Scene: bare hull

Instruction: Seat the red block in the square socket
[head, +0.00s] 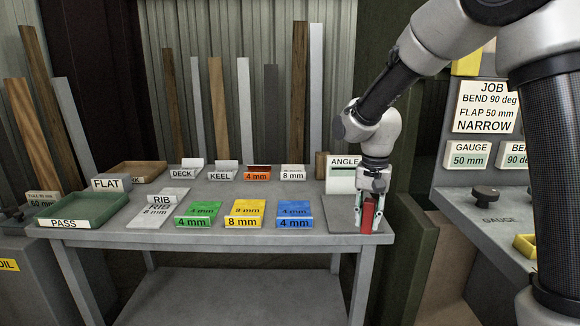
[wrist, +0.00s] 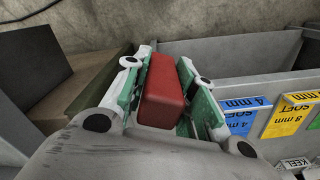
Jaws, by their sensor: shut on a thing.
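The red block (head: 367,216) is upright in my gripper (head: 372,196), low over the right end of the grey table in the head view. In the wrist view the red block (wrist: 163,92) fills the space between the two green-and-white fingers of my gripper (wrist: 168,75), which is shut on it. A flat grey plate (head: 338,214) lies on the table just left of and behind the block. I cannot make out the square socket in either view. Whether the block's lower end touches anything is hidden.
Blue (head: 295,213), yellow (head: 245,213) and green (head: 199,214) labelled pieces stand left of the plate. A white ANGLE holder (head: 341,178) stands close behind my gripper. A green PASS tray (head: 88,208) is at the table's left end. A second bench (head: 485,215) stands to the right.

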